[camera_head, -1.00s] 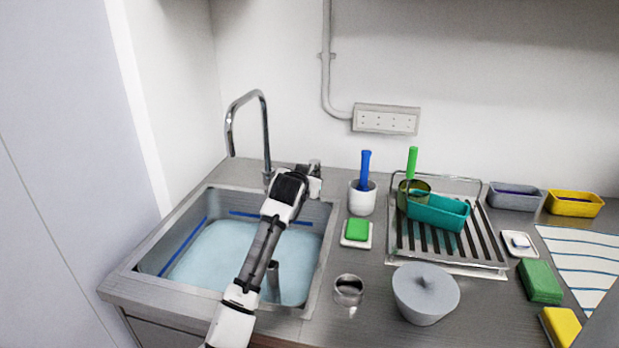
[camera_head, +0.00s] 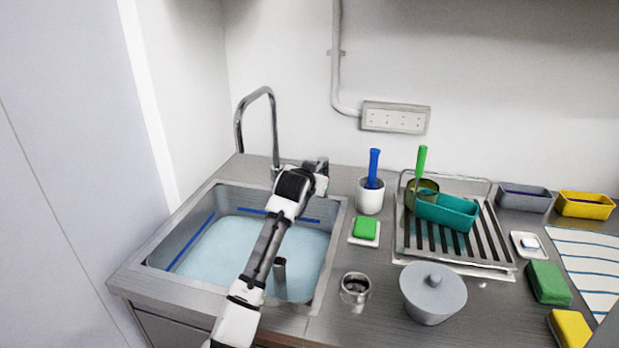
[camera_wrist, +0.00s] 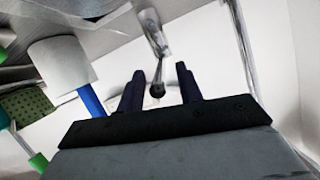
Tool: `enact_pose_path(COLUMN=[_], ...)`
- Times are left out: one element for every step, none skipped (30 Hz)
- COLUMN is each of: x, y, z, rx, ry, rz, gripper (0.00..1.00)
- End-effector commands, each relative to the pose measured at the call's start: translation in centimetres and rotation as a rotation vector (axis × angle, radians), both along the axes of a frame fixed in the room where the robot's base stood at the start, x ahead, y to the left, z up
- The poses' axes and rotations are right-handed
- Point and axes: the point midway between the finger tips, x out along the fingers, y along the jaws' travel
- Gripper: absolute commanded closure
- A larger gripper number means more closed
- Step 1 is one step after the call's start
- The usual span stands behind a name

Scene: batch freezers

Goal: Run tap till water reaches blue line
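The tap (camera_head: 275,130) arches over the back left of the steel sink (camera_head: 335,250). Pale blue water (camera_head: 225,250) covers the sink floor. A blue line (camera_head: 240,209) runs along the back and left walls; its strips show above the water surface. I see no clear stream under the spout. My gripper (camera_head: 319,178) is behind the sink, just right of the tap's base. In the wrist view, my gripper's (camera_wrist: 160,84) two dark fingers are apart. A thin metal lever with a dark end (camera_wrist: 157,89) shows between them, with gaps visible on both sides; contact cannot be told.
A grey standpipe (camera_head: 280,270) rises from the water. Right of the sink are a white cup with a blue-handled tool (camera_head: 370,195), a green sponge (camera_head: 365,229), a metal cup (camera_head: 355,288), a grey lidded pot (camera_head: 433,295) and a drying rack (camera_head: 455,266). My arm crosses the sink.

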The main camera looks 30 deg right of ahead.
Motion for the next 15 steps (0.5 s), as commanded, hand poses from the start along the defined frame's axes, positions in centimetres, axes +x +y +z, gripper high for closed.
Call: enact_pose_path(x=[-0.1, -0.3, -0.5, -0.7, -1.0, -1.4, -1.8, -2.2, -2.7, -3.1, -3.6, -4.2, -4.6, -5.1, -5.6], y=[0.2, 0.3, 0.6, 0.8, 1.0, 1.4, 1.8, 2.2, 2.8, 3.2, 3.6, 4.2, 4.7, 5.1, 5.7], z=[0.0, 0.1, 0.2, 0.3, 0.5, 0.6, 0.8, 1.0, 1.3, 1.5, 1.8, 2.1, 2.4, 2.6, 2.9], rx=[-0.001, -0.002, -0.003, -0.002, -0.004, -0.004, -0.004, -0.004, -0.004, -0.004, -0.003, -0.004, -0.003, -0.003, -0.003], ry=[0.000, -0.001, -0.001, -0.001, -0.002, -0.002, -0.002, -0.002, -0.003, -0.002, -0.003, -0.003, -0.004, -0.003, -0.003], rz=[0.001, 0.000, 0.000, 0.001, 0.000, 0.000, 0.001, 0.001, 0.000, 0.001, 0.001, 0.001, 0.001, 0.001, 0.001], gripper=[0.64, 0.64, 0.64, 0.64, 0.64, 0.64, 0.64, 0.64, 0.64, 0.64, 0.64, 0.64, 0.64, 0.64, 0.64])
